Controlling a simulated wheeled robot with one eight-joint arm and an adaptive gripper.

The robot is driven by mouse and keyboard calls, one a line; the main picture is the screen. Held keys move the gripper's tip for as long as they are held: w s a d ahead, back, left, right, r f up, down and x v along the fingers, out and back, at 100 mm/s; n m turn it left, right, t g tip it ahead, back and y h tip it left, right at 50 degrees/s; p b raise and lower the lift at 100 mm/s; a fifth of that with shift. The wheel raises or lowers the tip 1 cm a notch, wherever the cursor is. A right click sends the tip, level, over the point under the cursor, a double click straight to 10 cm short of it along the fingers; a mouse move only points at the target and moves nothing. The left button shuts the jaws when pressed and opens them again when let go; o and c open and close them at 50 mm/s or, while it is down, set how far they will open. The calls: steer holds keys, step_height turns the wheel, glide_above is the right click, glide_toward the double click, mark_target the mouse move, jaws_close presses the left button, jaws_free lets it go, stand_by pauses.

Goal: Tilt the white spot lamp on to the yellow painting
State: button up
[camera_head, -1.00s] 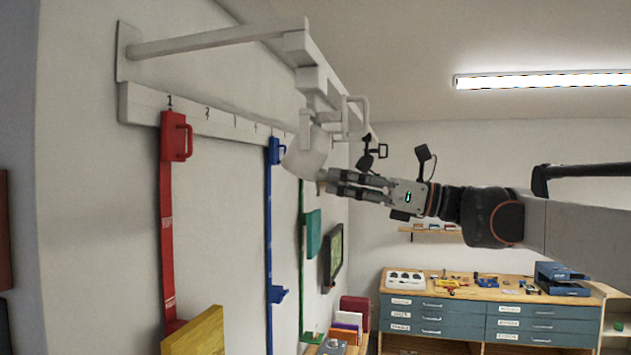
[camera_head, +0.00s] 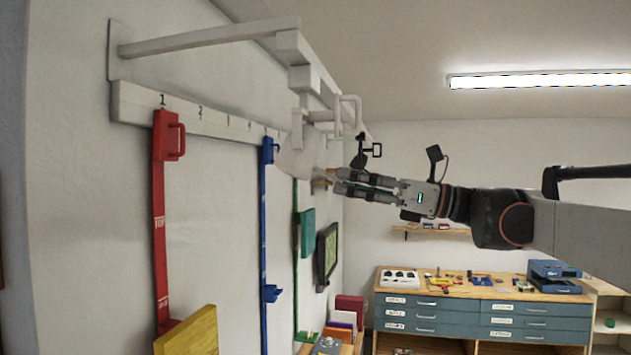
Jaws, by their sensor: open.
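The white spot lamp (camera_head: 298,160) hangs from the white overhead rail at upper centre, its pale head partly lost against the pale wall. A white loop handle (camera_head: 348,115) shows beside it. My gripper (camera_head: 334,181) reaches in from the right, its fingers open and pointing left at the lamp head's right edge. I cannot tell whether they touch it. A yellow panel (camera_head: 190,335), which looks like the yellow painting, stands at the lower left, cut off by the picture's bottom edge.
A white rail frame (camera_head: 210,41) juts from the left wall. A black lamp (camera_head: 362,150) hangs just behind the gripper. A workbench (camera_head: 450,318) with drawers stands at the back.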

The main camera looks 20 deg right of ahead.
steer(key=v, duration=0.9)
